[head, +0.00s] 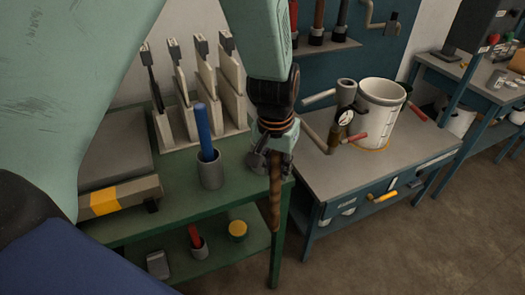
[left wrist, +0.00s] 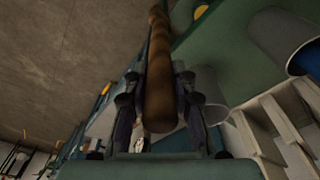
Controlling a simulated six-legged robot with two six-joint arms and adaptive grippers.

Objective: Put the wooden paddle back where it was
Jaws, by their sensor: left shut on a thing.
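The wooden paddle (head: 274,195) shows as a long brown handle hanging roughly upright below my left gripper (head: 271,155). My left gripper is shut on it, at the right end of the green bench (head: 237,201). In the left wrist view the brown handle (left wrist: 159,65) runs between the two fingers (left wrist: 158,98). My right gripper is not in view.
A grey cup (head: 210,173) holding a blue handle (head: 205,132) stands on the green bench. Behind it is a pale rack (head: 164,130) with several upright tools. A blue bench (head: 400,145) to the right carries a white bucket (head: 380,112) and a gauge (head: 346,117). Open floor lies in front.

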